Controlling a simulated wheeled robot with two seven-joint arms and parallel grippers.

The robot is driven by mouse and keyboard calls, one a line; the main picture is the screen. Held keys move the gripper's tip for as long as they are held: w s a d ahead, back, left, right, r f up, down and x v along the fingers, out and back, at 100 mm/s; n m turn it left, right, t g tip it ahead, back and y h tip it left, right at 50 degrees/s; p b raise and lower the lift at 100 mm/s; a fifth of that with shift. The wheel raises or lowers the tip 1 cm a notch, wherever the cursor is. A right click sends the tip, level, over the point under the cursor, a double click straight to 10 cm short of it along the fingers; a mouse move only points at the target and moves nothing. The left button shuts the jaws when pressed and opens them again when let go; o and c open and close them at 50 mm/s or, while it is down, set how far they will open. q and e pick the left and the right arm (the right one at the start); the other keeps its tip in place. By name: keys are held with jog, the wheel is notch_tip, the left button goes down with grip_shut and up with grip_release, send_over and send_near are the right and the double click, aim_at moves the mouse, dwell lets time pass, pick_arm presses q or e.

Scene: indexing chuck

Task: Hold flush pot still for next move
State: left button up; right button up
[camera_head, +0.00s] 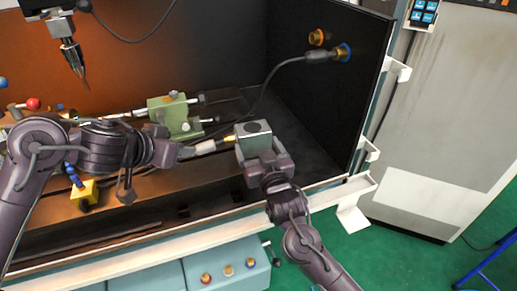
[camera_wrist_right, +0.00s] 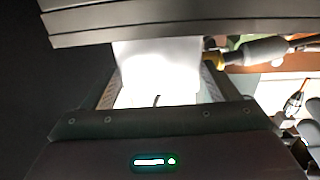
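The flush pot (camera_head: 254,140), a grey box with a dark round opening on top, sits upright in the right part of the machine. My right gripper (camera_head: 264,163) has its fingers on two sides of the pot. In the right wrist view the pot (camera_wrist_right: 158,70) is a bright, washed-out block between the fingers (camera_wrist_right: 160,88). My left gripper (camera_head: 186,152) is shut on a grey plug (camera_head: 206,147) with a yellow tip. The tip (camera_head: 229,138) meets the pot's left side; whether it is inserted is hidden. The plug also shows in the right wrist view (camera_wrist_right: 258,51).
A green vise-like block (camera_head: 172,114) stands left of the pot. A black cable runs to a connector (camera_head: 320,57) on the dark side wall (camera_head: 345,110). A spindle (camera_head: 70,55) hangs at upper left. The white front rail (camera_head: 330,190) passes beneath my right arm.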

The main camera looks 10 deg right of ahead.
jog(key=c, duration=0.5)
jog(key=o, duration=0.5)
jog(key=c, duration=0.4)
jog(key=shift+f, duration=0.35)
